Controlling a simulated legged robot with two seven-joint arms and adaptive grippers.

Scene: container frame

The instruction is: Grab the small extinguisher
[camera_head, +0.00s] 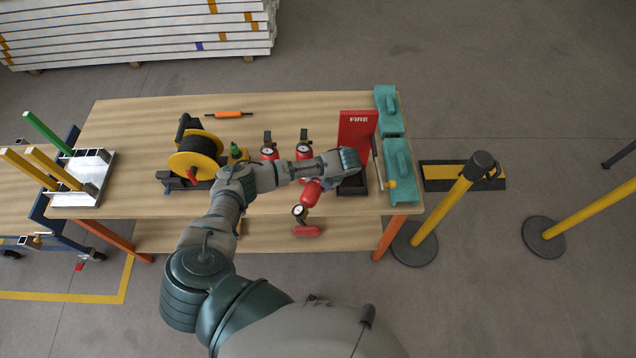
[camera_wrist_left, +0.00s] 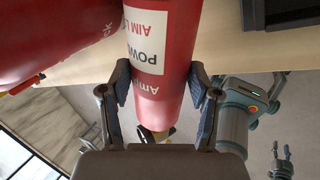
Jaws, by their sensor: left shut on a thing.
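My left gripper (camera_head: 343,163) is at the end of the forearm, over the right part of the table. In the left wrist view, its two fingers (camera_wrist_left: 160,105) are shut on either side of a red extinguisher (camera_wrist_left: 165,45) with a white label, its lettering upside down. In the head view, a red extinguisher (camera_head: 311,193) with a gauge shows partly under my forearm near the table's front edge. The fingertips' contact is hidden in the head view. My right gripper cannot be made out with certainty.
The wooden table (camera_head: 140,140) also holds a red FIRE box (camera_head: 357,130), teal cases (camera_head: 400,165), a yellow cable reel (camera_head: 195,160) and an orange tool (camera_head: 228,115). A yellow barrier post (camera_head: 445,215) stands to the right. In the left wrist view, a larger red cylinder (camera_wrist_left: 50,40) is close beside the fingers.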

